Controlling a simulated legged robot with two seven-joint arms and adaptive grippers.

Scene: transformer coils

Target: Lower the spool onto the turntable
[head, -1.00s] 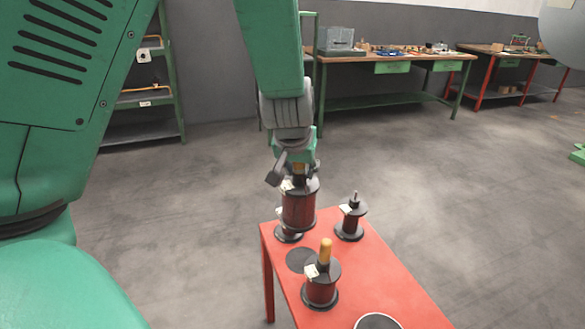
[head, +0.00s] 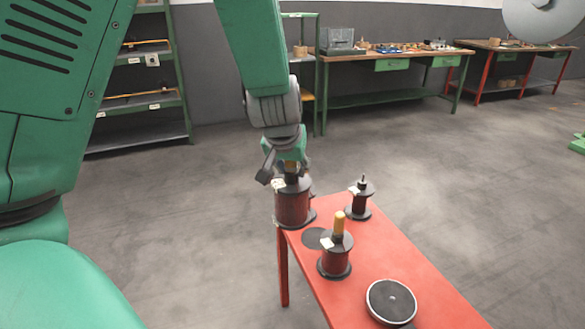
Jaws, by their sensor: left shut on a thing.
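A dark red spool (head: 292,207) with black flanges and a pale label is held upright below my left gripper (head: 289,170). The gripper is shut on its top handle, which the fingers largely hide. The spool shows in front of the red table's far left corner; its height above the table is hard to tell. The turntable (head: 391,300), a round grey-black disc with a light rim, sits bare near the table's front part, to the lower right of the held spool. My right gripper is not in view.
On the red table (head: 420,275) stand a spool with a yellow handle (head: 335,256) and a smaller dark spool (head: 360,202). Workbenches (head: 390,55) stand far behind.

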